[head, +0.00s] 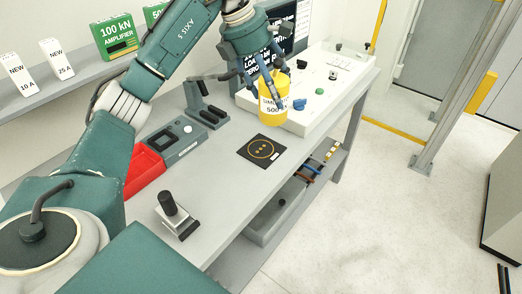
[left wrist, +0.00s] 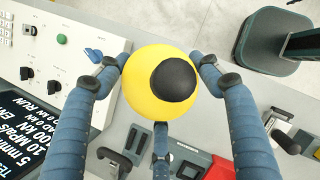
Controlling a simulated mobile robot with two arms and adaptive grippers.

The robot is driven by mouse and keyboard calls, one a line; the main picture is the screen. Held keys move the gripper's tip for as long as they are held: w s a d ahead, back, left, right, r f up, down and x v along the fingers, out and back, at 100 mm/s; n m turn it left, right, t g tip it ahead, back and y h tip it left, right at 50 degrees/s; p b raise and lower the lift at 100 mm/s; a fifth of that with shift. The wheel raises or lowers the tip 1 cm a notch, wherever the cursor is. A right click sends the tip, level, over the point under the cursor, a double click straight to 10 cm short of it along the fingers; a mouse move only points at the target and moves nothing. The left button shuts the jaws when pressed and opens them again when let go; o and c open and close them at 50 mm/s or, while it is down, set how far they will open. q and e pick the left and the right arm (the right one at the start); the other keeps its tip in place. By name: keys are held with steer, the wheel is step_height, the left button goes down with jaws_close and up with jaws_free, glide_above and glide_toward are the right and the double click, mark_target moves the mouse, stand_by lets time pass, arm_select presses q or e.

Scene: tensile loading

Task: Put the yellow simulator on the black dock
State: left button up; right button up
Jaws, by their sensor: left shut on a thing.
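The yellow simulator (head: 272,103), a cylinder with a dark top and a white label reading in part "500", is held upright by my left gripper (head: 266,84). In the left wrist view the simulator (left wrist: 138,95) sits between blue fingers, its round black top facing the camera. The black dock (head: 262,151), a flat square plate with a yellow ring, lies on the grey bench below and in front of the simulator, uncovered. The simulator appears to be above the bench, beside the white control panel. My right gripper is not in view.
The white control panel (head: 316,92) with knobs stands at the back of the bench. A grey device with a lever (head: 205,115), a red tray (head: 146,163) and a black-handled fixture (head: 177,218) stand left of the dock. Bare bench surrounds the dock.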

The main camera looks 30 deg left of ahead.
arm_select(q)
steer(key=w+a+r+n+t+y, duration=0.1)
steer(key=w+a+r+n+y, duration=0.1)
steer(key=a+n, duration=0.3)
steer(key=shift+w+a+r+n, duration=0.3)
steer(key=shift+r+n, duration=0.2)
steer(key=shift+n, duration=0.3)
step_height(320, 180, down, 16)
steer(key=shift+r+p, duration=0.1)
steer(key=shift+p, duration=1.05)
step_height(320, 180, down, 3)
steer(key=shift+f+p, duration=0.1)
steer(key=shift+p, duration=0.3)
steer(key=shift+f, duration=0.3)
